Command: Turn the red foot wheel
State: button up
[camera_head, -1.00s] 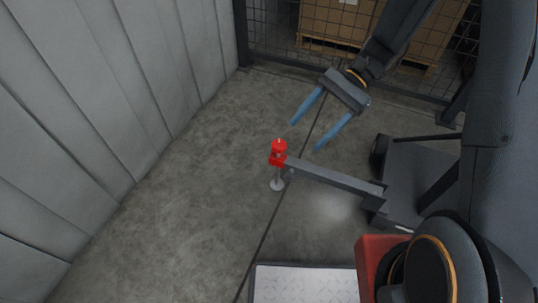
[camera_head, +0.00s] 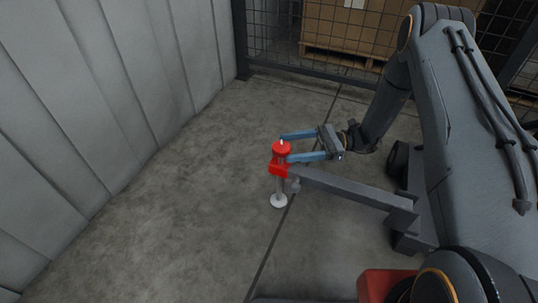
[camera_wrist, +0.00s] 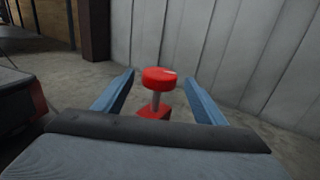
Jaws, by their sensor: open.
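The red foot wheel (camera_head: 281,147) is a round red knob on a short stem above a red bracket (camera_head: 278,169). The bracket sits at the end of a grey outrigger beam, with a pale foot disc (camera_head: 279,200) on the floor below. My gripper (camera_head: 298,146) is open, its two blue fingers pointing left at the wheel, with the tips close to it. In the wrist view the wheel (camera_wrist: 159,78) stands between and a little beyond the open fingers (camera_wrist: 160,97). Whether a finger touches it I cannot tell.
The grey outrigger beam (camera_head: 350,191) runs right from the bracket, below my gripper. A grey panelled wall (camera_head: 100,110) stands at the left. A mesh fence (camera_head: 300,35) with a boxed pallet behind it closes the back. The concrete floor (camera_head: 190,180) left of the wheel is clear.

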jog(key=b+x, duration=0.2)
jog(key=x, duration=0.5)
jog(key=shift+a+f, duration=0.1)
jog(key=shift+a, duration=0.25)
jog(key=c, duration=1.1)
jog(key=shift+o, duration=0.3)
jog(key=shift+t, duration=0.3)
jog(key=shift+w+d+m+t+h+p, duration=0.3)
jog(key=shift+w+m+t+h+p, duration=0.7)
jog(key=shift+m+t+p, duration=1.7)
jog(key=shift+w+d+m+t+h+p, duration=0.3)
jog(key=shift+m+t+h+p, duration=1.5)
jog(key=shift+t+p, duration=1.6)
jog(key=shift+w+d+m+t+h+p, duration=0.25)
jog(key=shift+w+m+t+h+p, duration=0.65)
jog(key=shift+m+t+p, duration=1.85)
